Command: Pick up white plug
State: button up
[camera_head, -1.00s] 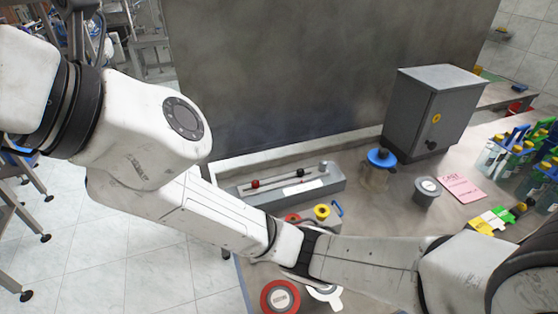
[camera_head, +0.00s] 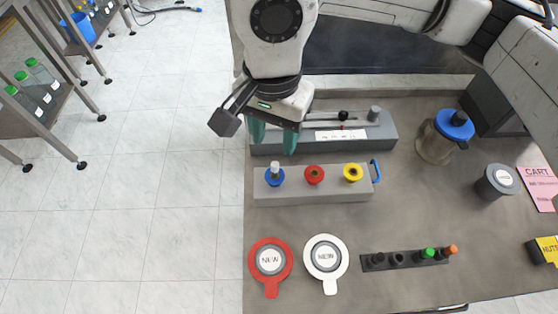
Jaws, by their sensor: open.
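A small white plug (camera_head: 275,167) stands upright in the blue ring (camera_head: 274,179) at the left end of a grey block (camera_head: 312,191). My gripper (camera_head: 273,137) points down with its two green fingers apart and nothing between them. In the picture it is just above the white plug, over the left part of the rear grey feeder (camera_head: 375,137). I cannot tell its exact height above the plug.
The block also carries a red ring (camera_head: 314,175), a yellow ring (camera_head: 353,172) and a blue handle (camera_head: 376,171). In front lie red (camera_head: 270,260) and white (camera_head: 326,258) "NEW" discs and a dark plug rack (camera_head: 410,262). A blue-lidded jar (camera_head: 438,145) stands right.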

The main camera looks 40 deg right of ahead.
aim_at(275, 164)
notch_tip(275, 164, down, 5)
jog(key=shift+r+p, duration=0.2)
jog(key=shift+p, duration=0.1)
jog(key=shift+w+d+f+p, duration=0.1)
jog(key=shift+f+p, duration=0.25)
jog(key=shift+f, duration=0.9)
jog(key=shift+w+f+p, duration=0.1)
jog(key=shift+f+p, duration=0.25)
jog(key=shift+f, duration=0.9)
jog(key=shift+c, duration=0.3)
